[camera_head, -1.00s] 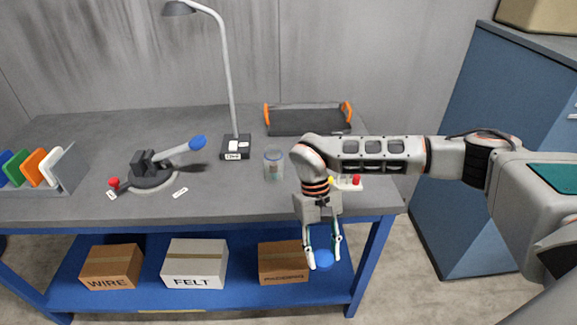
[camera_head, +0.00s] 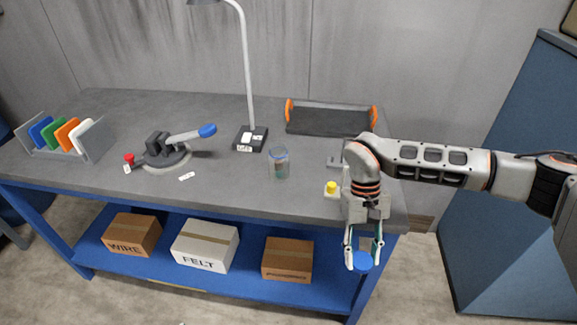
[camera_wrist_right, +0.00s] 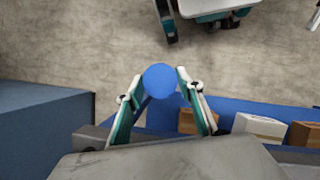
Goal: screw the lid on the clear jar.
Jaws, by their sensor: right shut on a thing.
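The clear jar (camera_head: 279,164) stands upright on the grey workbench, with a blue band at its rim and something greenish inside. My right gripper (camera_head: 362,258) points down in front of the bench's front edge, to the right of the jar and apart from it. It is shut on a round blue lid (camera_head: 362,262). In the right wrist view the lid (camera_wrist_right: 160,81) sits between the two fingertips (camera_wrist_right: 158,84). My left gripper is not in view.
On the bench (camera_head: 225,185) are a lamp (camera_head: 250,138), a dark tray with orange handles (camera_head: 330,119), a clamp with a blue-ended lever (camera_head: 170,152), a rack of coloured plates (camera_head: 65,138) and a yellow button (camera_head: 331,187) near my right arm. Boxes (camera_head: 205,245) fill the lower shelf.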

